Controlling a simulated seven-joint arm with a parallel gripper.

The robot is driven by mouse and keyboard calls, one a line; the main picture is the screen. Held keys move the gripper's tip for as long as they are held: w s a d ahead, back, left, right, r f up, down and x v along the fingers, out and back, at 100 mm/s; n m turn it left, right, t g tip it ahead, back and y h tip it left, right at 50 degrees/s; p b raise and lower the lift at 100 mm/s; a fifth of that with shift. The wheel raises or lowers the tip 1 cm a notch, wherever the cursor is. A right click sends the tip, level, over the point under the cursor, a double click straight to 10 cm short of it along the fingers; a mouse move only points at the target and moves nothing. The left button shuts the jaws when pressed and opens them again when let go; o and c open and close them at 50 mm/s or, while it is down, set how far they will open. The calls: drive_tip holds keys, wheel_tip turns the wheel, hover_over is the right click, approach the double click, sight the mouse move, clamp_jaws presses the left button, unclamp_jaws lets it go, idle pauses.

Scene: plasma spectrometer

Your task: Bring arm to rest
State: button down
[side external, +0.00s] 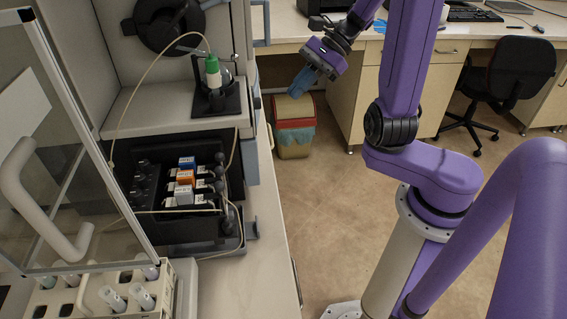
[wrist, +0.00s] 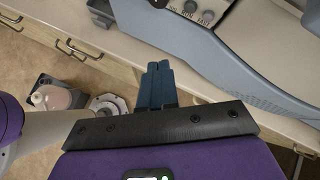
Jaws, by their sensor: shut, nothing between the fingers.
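My gripper (side external: 301,83) has blue fingers and hangs from my purple arm at the top centre of the side view, over the floor and apart from the bench. In the wrist view my gripper (wrist: 158,66) shows its blue fingers together, shut and empty. The fingers touch nothing that I can see. Below them in the side view stands a bin with a red rim (side external: 294,124).
At left is the spectrometer (side external: 170,120) with a black tray of small boxes (side external: 185,180) and a green-capped bottle (side external: 212,70). A glass door (side external: 60,150) and vial rack (side external: 100,295) stand nearer. A black chair (side external: 520,70) is at right. The floor between is open.

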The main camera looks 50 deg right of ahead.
drive_tip(key=s+a+f+n+g+h, duration=0.1)
drive_tip(key=s+a+n+h, duration=0.3)
drive_tip(key=s+n, duration=0.5)
drive_tip(key=s+a+f+n+g+h, duration=0.2)
drive_tip(key=s+n, duration=0.8)
drive_tip(key=n, duration=1.3)
drive_tip(key=shift+s+a+g+h, duration=0.15)
drive_tip(key=shift+a+g+h, duration=0.35)
drive_tip(key=shift+a+h, duration=0.55)
